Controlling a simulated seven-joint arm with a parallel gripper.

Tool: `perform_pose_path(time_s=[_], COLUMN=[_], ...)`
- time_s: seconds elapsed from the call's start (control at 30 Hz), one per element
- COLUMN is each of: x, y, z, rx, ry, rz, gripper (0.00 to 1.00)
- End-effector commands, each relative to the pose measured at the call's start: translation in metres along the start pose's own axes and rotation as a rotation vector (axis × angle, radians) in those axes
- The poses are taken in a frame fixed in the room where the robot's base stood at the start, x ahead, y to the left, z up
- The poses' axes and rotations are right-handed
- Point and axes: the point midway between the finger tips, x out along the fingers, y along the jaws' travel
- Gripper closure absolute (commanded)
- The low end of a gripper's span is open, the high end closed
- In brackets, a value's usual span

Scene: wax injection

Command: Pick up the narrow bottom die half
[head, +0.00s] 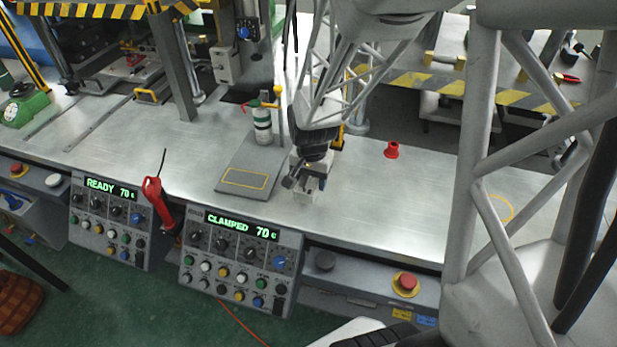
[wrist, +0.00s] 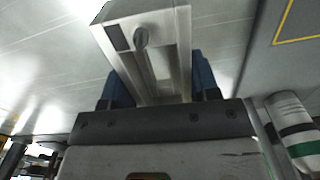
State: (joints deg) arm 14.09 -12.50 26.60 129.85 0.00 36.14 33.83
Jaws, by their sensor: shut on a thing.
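The narrow bottom die half (wrist: 182,22) is a pale metal block with a recessed channel and a round hole or knob in its near face. In the wrist view it sits between the blue finger pads of my gripper (wrist: 160,85), which is shut on it. In the head view my gripper (head: 305,182) points down over the metal bench, right of the grey plate. The die half (head: 304,198) shows there only as a small pale block below the fingers. I cannot tell whether it touches the bench.
A grey plate (head: 232,164) with a yellow outline lies on the bench (head: 350,200), bearing a white and green canister (head: 262,128). A red knob-like part (head: 392,150) stands to the right. A control panel (head: 238,262) reads CLAMPED. Bench right of my gripper is mostly clear.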

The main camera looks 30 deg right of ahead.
Motion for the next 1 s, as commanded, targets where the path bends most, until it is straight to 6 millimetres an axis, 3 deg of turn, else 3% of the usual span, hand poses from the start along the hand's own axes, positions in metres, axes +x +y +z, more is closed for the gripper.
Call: perform_pose_path(time_s=[0.6,1.0], x=[-0.009,-0.013], y=[0.052,0.075], z=[0.076,0.110], rx=[0.000,0.000], ry=[0.003,0.002], rz=[-0.002,-0.001], gripper=[0.83,0.83])
